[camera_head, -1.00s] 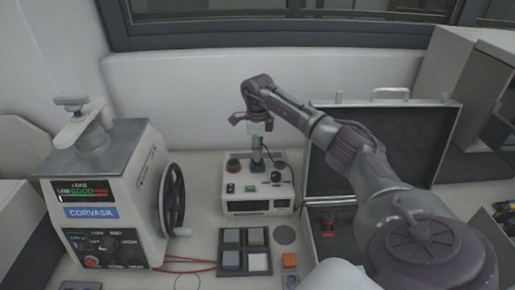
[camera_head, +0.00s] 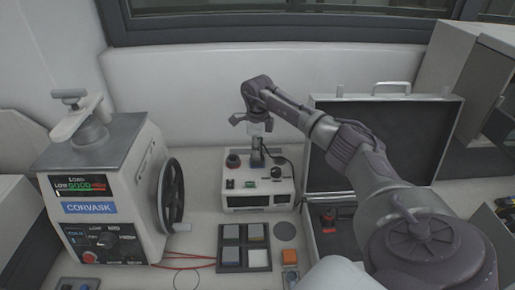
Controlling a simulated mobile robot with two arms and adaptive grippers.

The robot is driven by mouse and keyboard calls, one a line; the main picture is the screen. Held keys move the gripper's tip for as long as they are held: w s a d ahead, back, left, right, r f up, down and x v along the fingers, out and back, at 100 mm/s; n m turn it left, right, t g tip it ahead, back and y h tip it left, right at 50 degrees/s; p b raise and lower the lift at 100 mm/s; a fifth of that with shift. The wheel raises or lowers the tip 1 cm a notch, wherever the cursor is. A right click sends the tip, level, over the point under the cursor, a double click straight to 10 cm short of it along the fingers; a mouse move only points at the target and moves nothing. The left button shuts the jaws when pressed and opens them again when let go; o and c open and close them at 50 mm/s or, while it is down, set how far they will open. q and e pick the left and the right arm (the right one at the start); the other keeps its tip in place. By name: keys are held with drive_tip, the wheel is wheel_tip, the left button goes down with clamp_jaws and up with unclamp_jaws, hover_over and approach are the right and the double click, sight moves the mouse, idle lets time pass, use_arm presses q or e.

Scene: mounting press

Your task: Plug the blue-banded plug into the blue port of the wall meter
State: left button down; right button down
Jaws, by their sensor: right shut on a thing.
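My right gripper (camera_head: 256,124) comes in from the right. It is shut on a slim upright plug with a pale upper part and a dark bluish lower part (camera_head: 257,157). The plug points down at the top of a white box-shaped meter (camera_head: 234,193) with two dark display windows. A black cable runs from near the plug to the right. The blue port is not distinguishable. I cannot tell whether the plug's tip touches the meter or is inserted. My left gripper is not in view.
A press (camera_head: 103,160) with a handwheel stands at the left. An open dark case (camera_head: 400,140) is behind my right arm. Red cables (camera_head: 185,258) lie beside the press.

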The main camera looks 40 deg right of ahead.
drive_tip(key=shift+f, duration=0.4)
idle(0.4)
drive_tip(key=c, duration=1)
unclamp_jaws()
drive_tip(key=shift+o, duration=0.4)
drive_tip(key=o, duration=0.5)
drive_tip(key=shift+o, duration=0.2)
drive_tip(key=shift+r, duration=0.1)
wheel_tip(320, 180, up, 8)
drive_tip(key=p, duration=0.5)
drive_tip(key=shift+f, duration=0.25)
drive_tip(key=shift+f, duration=0.1)
